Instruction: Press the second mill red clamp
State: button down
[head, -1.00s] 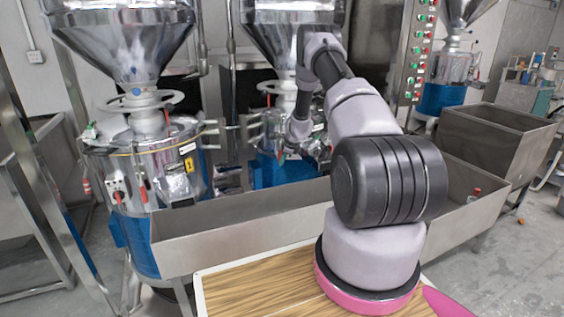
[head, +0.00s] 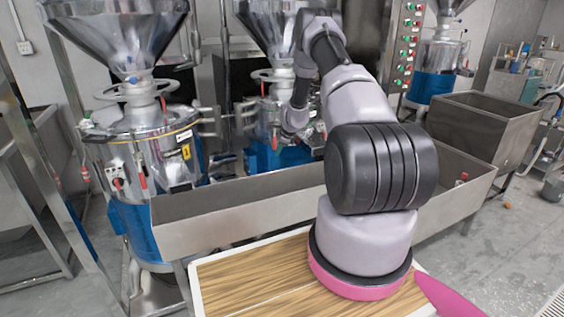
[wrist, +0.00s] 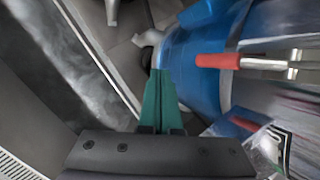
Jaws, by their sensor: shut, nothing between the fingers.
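The second mill (head: 259,105) stands behind the trough, with a steel funnel on top and a blue base. My gripper (wrist: 160,78) shows in the wrist view as teal fingers, shut together and empty. A red clamp handle (wrist: 218,61) on a metal rod lies to the upper right of the fingertips, apart from them in the picture. The mill's blue body (wrist: 196,85) is behind and right of the fingers.
The first mill (head: 150,150) with its own red handles stands at the left. A long steel trough (head: 235,215) crosses in front of the mills. A square steel bin (head: 490,130) and a button panel (head: 408,45) are at the right.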

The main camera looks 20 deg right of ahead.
jog(key=s+a, duration=0.1)
jog(key=s, duration=0.7)
jog(key=shift+s+a+r, duration=0.3)
jog(key=shift+s+a, duration=0.05)
jog(key=shift+a, duration=0.05)
dwell(0.3)
